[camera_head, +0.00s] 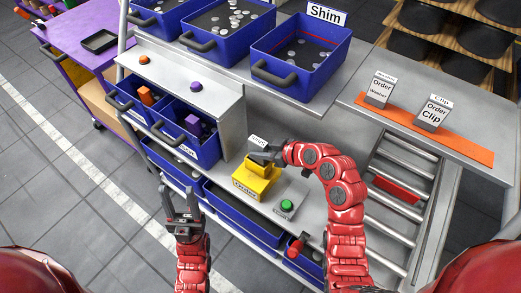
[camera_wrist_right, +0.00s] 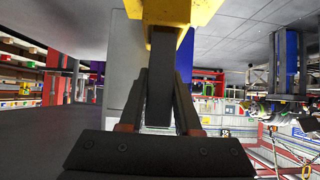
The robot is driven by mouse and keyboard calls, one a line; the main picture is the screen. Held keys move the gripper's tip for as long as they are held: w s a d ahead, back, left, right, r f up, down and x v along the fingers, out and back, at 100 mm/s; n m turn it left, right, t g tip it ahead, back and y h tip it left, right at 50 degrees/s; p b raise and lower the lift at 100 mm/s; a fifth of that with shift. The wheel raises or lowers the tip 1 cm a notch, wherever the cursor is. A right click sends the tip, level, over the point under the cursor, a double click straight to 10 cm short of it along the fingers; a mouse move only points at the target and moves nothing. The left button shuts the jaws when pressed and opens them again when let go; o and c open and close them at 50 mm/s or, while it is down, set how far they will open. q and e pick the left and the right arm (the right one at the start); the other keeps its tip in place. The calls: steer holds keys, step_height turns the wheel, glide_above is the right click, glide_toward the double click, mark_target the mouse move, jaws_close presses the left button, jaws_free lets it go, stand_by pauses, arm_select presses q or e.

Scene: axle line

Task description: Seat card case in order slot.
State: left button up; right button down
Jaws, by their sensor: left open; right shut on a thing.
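My right gripper (camera_head: 264,157) is shut on a grey card case (camera_wrist_right: 160,85), directly over the yellow order holder (camera_head: 247,184). A small white label (camera_head: 258,140) shows just behind the fingers. In the right wrist view the case stands between the two fingers, and its far end meets the yellow holder (camera_wrist_right: 172,10). The slot is hidden, so I cannot tell how deep the case sits. My left gripper (camera_head: 180,203) is open and empty, off to the left over the floor.
A green button (camera_head: 287,206) on a grey plate is right of the holder. Two more card cases, Washer (camera_head: 380,89) and Clip (camera_head: 433,113), stand on an orange strip (camera_head: 410,127). Blue bins (camera_head: 300,65) line the back; a roller rack (camera_head: 400,185) is at right.

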steer(key=shift+f+b, duration=1.65)
steer(key=c, duration=0.5)
jaws_free()
steer(key=shift+s, duration=0.1)
steer(key=shift+d, duration=0.2)
steer(key=v, duration=1.7)
steer(key=shift+r, duration=0.15)
